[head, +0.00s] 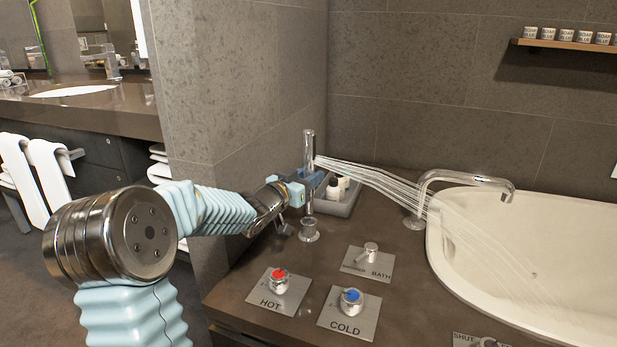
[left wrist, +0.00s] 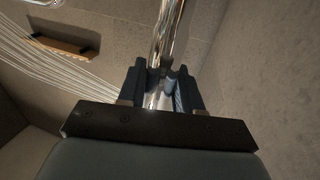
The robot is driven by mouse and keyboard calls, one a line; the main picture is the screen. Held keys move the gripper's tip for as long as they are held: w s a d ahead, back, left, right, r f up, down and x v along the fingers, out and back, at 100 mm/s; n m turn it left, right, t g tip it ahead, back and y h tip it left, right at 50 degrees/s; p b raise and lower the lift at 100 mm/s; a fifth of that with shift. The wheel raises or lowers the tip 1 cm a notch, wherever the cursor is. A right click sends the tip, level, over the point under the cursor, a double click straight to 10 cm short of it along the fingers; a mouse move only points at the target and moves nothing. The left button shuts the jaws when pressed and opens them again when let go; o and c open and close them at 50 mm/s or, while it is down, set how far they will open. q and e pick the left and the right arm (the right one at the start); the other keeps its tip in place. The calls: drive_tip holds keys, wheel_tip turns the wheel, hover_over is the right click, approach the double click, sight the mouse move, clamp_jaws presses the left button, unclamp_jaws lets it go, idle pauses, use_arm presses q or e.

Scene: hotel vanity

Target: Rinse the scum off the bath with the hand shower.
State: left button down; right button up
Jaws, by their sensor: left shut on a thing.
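The chrome hand shower (head: 309,150) stands upright above the deck, and several jets of water (head: 375,177) run from its head to the right into the white bath (head: 470,262). My left gripper (head: 312,187) is shut on its handle. In the left wrist view the handle (left wrist: 167,40) rises between the two dark fingers (left wrist: 163,90), and the water streams off to the left. The jets fall across the tap and the bath's near left inside wall. I cannot make out scum on the bath's inside at this size. My right gripper is not in view.
The hot knob (head: 279,282), cold knob (head: 351,300) and bath lever (head: 369,254) sit on the deck in front. The curved bath tap (head: 450,177) reaches over the rim. A grey tray (head: 345,205) with bottles is behind my gripper. A wall corner (head: 235,110) is close on the left.

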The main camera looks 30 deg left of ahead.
sight(308, 212)
use_arm(q)
drive_tip(key=shift+f+b, duration=0.85)
drive_tip(key=shift+f, duration=0.2)
drive_tip(key=shift+f+b, duration=1.9)
drive_tip(key=shift+f, duration=0.3)
drive_tip(key=c, duration=0.7)
unclamp_jaws()
drive_tip(key=s, duration=1.3)
drive_tip(key=shift+s+a+p, duration=0.15)
drive_tip(key=shift+s+p, duration=0.15)
drive_tip(key=shift+s, duration=0.1)
